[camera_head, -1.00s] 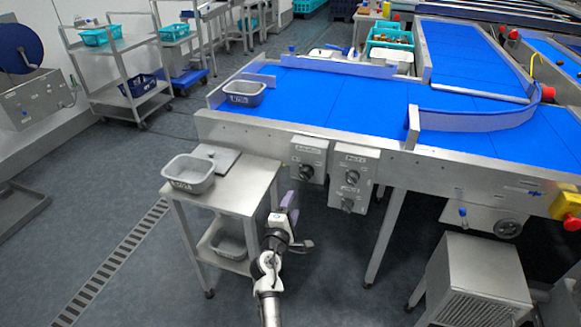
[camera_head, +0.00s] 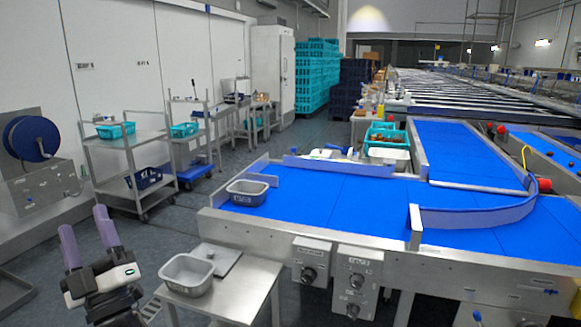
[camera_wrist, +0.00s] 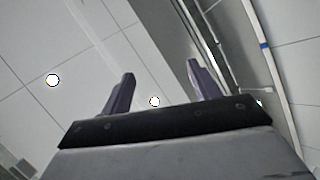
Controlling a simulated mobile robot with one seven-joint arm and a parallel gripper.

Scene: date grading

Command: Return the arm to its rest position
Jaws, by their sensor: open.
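My gripper (camera_head: 88,236) is at the lower left in the head view, raised with its two purple fingers pointing up. The fingers stand apart with nothing between them. In the wrist view the two fingers (camera_wrist: 158,92) are also apart and empty, with the pale ceiling and its round lights behind them. The gripper is to the left of the small steel table and touches nothing that I can see.
A grey tub (camera_head: 187,274) stands on the small steel table (camera_head: 235,296). Another grey tub (camera_head: 247,192) sits on the blue conveyor (camera_head: 330,200). A steel trolley (camera_head: 128,170) with teal and blue crates is behind my gripper. Grey floor (camera_head: 165,234) lies between trolley and table.

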